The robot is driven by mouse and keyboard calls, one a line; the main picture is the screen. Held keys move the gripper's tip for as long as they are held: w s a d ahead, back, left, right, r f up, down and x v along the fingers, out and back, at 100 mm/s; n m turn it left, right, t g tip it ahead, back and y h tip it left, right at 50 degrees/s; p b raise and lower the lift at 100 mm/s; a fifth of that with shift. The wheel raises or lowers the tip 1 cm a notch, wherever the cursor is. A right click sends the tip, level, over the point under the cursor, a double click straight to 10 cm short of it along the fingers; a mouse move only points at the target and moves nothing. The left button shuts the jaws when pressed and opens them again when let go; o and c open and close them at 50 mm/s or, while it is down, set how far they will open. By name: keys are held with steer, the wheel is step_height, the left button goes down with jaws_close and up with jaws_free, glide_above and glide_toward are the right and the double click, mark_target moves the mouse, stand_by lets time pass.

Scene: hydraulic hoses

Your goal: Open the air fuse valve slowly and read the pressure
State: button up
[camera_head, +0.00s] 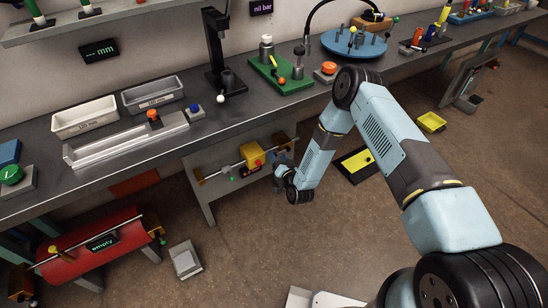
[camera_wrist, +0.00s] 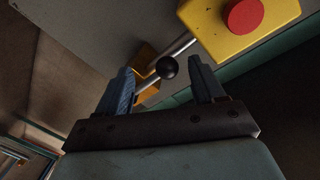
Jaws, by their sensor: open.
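A yellow box with a red button (camera_wrist: 243,18) is at the top right of the wrist view, with a metal rod (camera_wrist: 181,48) running past it. A black ball knob (camera_wrist: 167,67) sits in front of the rod. My gripper (camera_wrist: 165,88) is open, its two blue fingers on either side of the knob with gaps showing. In the head view my gripper (camera_head: 284,172) is low in front of the bench, beside the yellow box (camera_head: 252,154) under the bench. I cannot tell which part is the air fuse valve. A dark display (camera_head: 261,7) on the wall reads "nil bar".
The long grey bench (camera_head: 215,130) overhangs the yellow box. A red tank (camera_head: 95,245) marked "empty" stands at lower left. A grey pedal-like block (camera_head: 186,260) and a yellow-and-black plate (camera_head: 357,164) lie on the floor. Floor between them is clear.

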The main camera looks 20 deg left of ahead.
steer(key=f+v, duration=0.1)
steer(key=v, duration=1.2)
steer(key=shift+s+d+r, duration=0.2)
steer(key=shift+d+r, duration=0.15)
steer(key=shift+r, duration=0.15)
